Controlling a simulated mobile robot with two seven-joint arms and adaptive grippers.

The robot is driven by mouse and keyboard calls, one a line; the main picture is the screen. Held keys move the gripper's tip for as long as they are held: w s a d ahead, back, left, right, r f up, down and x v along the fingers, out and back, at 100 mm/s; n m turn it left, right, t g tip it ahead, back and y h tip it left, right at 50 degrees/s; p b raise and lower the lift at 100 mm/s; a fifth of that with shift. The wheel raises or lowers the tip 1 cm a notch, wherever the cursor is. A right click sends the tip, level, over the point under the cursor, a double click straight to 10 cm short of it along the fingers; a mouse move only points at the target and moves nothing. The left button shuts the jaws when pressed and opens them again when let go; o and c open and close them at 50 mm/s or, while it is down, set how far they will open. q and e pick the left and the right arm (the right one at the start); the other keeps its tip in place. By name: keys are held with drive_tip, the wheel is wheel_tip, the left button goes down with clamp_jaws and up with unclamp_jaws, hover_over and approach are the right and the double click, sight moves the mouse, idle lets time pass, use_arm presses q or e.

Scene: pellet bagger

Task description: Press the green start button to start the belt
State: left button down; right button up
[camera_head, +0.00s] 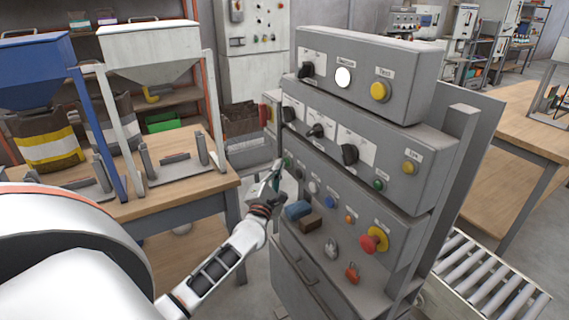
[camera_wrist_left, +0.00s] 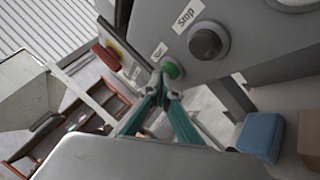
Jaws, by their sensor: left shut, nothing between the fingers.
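The green start button (camera_wrist_left: 173,68) sits on the grey control panel (camera_head: 330,185), left of the dark button labelled Stop (camera_wrist_left: 205,45) in the left wrist view. My left gripper (camera_wrist_left: 163,86) is shut and empty, its teal fingers pointing at the green button. The fingertips are at the button's lower edge in that view; I cannot tell whether they touch it. In the head view my left gripper (camera_head: 276,170) is at the panel's left edge, and the fingers largely hide that corner. My right gripper is not in view.
A red emergency button (camera_head: 374,240) is farther right. A wooden table (camera_head: 190,200) with hoppers stands left. A roller conveyor (camera_head: 490,285) is at lower right.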

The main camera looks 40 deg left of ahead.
use_arm(q)
drive_tip(key=shift+w, duration=0.15)
idle(0.3)
drive_tip(key=shift+s+a, duration=0.25)
drive_tip(key=shift+s, duration=0.5)
drive_tip(key=s, duration=0.1)
drive_tip(key=s+a+p, duration=0.1)
drive_tip(key=s, duration=0.1)
drive_tip(key=s+a, duration=0.1)
drive_tip(key=s, duration=0.1)
drive_tip(key=shift+s+a, duration=0.15)
drive_tip(key=shift+s, duration=0.1)
idle(0.4)
